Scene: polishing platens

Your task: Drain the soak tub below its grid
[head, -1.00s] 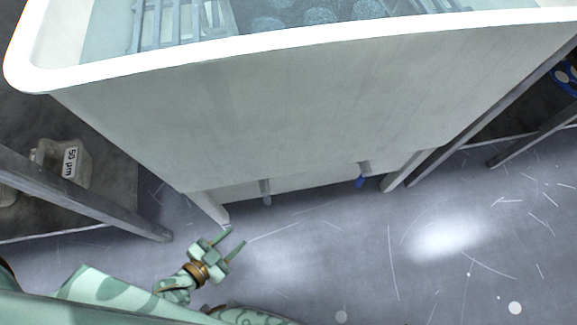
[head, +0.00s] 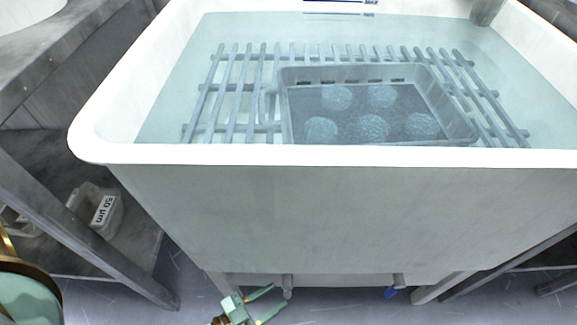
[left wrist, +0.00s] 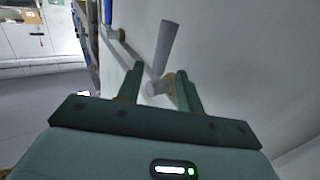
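The white soak tub (head: 290,215) holds clear water that covers a grey slatted grid (head: 228,95). A grey basket (head: 459,129) with several round, speckled pieces stands on the grid under the water. My left gripper (head: 277,299) is open and empty, low by the grey-handled valve. In the left wrist view, the grey handle (left wrist: 164,45) shows beyond and between the open fingers; contact cannot be told. My right gripper is out of view.
A shelf at left carries a container labelled 50 µm (head: 97,208). Its grey leg (head: 95,235) stands left of my left gripper. Marks (head: 340,8) show at the tub's far wall. The tub's legs flank the valves.

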